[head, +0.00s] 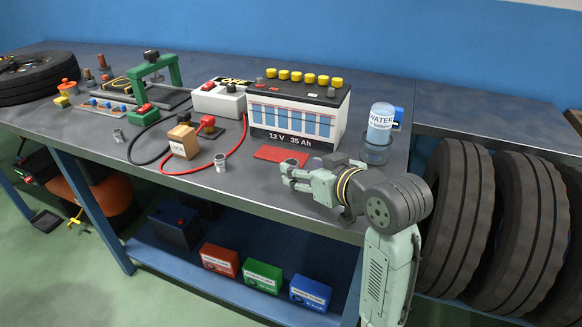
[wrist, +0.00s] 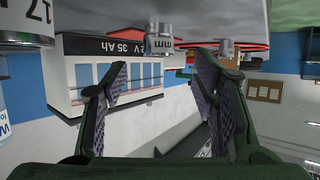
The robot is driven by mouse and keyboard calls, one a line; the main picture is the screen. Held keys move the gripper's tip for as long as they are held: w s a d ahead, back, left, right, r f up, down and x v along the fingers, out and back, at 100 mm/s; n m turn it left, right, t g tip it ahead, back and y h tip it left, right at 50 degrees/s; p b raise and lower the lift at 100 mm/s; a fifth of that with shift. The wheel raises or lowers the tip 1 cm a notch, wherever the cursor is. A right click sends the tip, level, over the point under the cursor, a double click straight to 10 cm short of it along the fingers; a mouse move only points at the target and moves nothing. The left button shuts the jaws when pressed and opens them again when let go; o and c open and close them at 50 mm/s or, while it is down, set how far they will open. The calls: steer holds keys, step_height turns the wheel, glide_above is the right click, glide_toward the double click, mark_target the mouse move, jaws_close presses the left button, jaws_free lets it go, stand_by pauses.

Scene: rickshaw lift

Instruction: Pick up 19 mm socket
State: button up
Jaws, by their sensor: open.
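Small silver sockets stand on the workbench (head: 245,185). In the head view one socket (head: 220,162) stands left of my gripper (head: 290,177), and another (head: 118,135) is farther left. The wrist view is upside down. There, a silver socket marked "mm" (wrist: 159,42) stands ahead between the fingers, its number not readable. I cannot read 19 on any. My gripper (wrist: 162,85) is open and empty, low over the bench, apart from the sockets.
The 12 V battery (head: 295,112) stands behind my gripper, with a red cloth (head: 281,154) in front of it. A water bottle (head: 381,125) is to the right. A red cable (head: 190,172) and a small box (head: 183,142) lie left. The bench front edge is close.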

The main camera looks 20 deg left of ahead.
mark_target(292, 164)
steer(key=p+x, duration=0.1)
steer(key=x, duration=0.4)
steer(key=shift+w+a, duration=0.1)
steer(key=shift+w, duration=0.05)
jaws_close()
stand_by(0.5)
